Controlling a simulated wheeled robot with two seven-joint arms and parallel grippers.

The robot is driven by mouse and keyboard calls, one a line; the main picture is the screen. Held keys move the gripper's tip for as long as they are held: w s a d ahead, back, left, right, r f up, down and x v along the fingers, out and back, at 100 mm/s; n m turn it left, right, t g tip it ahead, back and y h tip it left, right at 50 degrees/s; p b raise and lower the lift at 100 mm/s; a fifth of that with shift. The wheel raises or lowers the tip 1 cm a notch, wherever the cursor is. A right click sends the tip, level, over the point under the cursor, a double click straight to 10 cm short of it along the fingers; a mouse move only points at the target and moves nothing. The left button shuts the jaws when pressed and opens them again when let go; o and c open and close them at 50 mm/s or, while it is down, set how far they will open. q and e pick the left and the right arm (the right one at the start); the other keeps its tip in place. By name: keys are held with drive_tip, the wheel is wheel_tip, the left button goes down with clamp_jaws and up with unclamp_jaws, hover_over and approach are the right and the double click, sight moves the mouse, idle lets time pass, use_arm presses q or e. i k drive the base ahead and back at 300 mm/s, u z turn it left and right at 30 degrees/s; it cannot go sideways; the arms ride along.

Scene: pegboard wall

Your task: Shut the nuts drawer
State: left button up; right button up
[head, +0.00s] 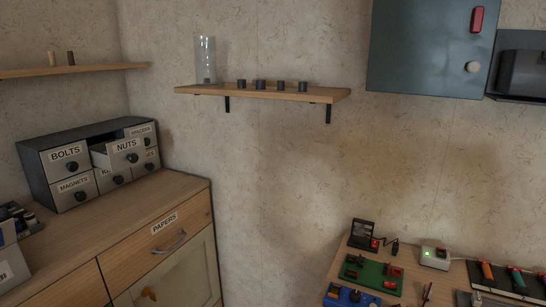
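The nuts drawer (126,146) is in the top row of a small dark cabinet (30,178) with grey drawer fronts, at the left of the head view. It has a "NUTS" label and a dark round knob. It is pulled out and sticks forward of the drawers around it. Its inside is partly visible at its left side. The bolts drawer (65,160) on its left looks flush with the cabinet. Neither of my grippers shows in the head view.
The cabinet stands on a wooden sideboard (105,222) with a papers drawer (168,232). A wall shelf (262,92) holds a glass cylinder (205,60) and several dark pieces. A workbench with electronics (345,262) is at the lower right. The sideboard top before the cabinet is mostly clear.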

sight(124, 154)
drive_tip(key=k, duration=0.5)
drive_tip(key=u, duration=0.35)
drive_tip(key=i, duration=1.05)
drive_tip(key=u, duration=0.7)
